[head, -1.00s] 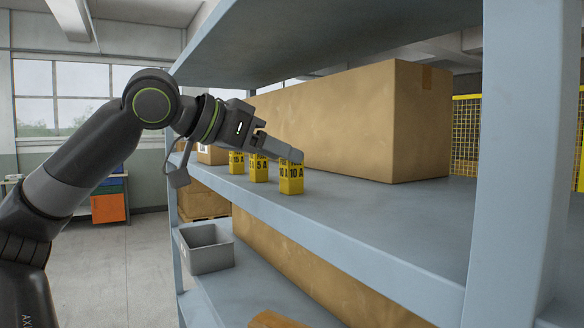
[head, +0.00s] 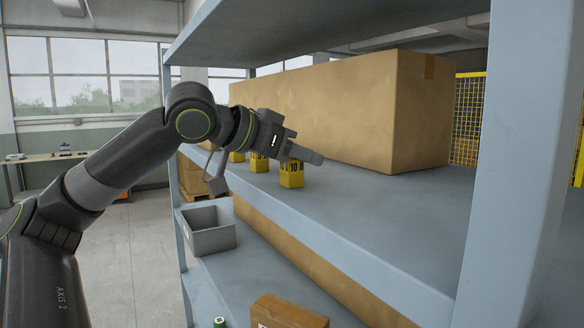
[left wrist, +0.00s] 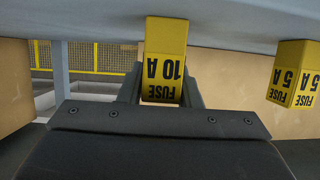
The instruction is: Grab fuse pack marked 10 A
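The yellow fuse pack marked 10 A (head: 291,178) stands on the shelf, the nearest of a row. My left gripper (head: 306,156) is level with its upper part and hides its top in the head view. In the left wrist view the 10 A pack (left wrist: 164,55) appears upside down, with its label readable, between the two fingers of my left gripper (left wrist: 162,88). The fingers lie close along both sides; firm contact cannot be made out. The pack still rests on the shelf. My right gripper is not in view.
A yellow 5 A pack (head: 259,165) stands beside it, also in the left wrist view (left wrist: 296,75). Another yellow pack (head: 237,157) is beyond. A long cardboard box (head: 340,110) stands behind. The shelf's right part is clear. A grey bin (head: 208,238) is on the lower shelf.

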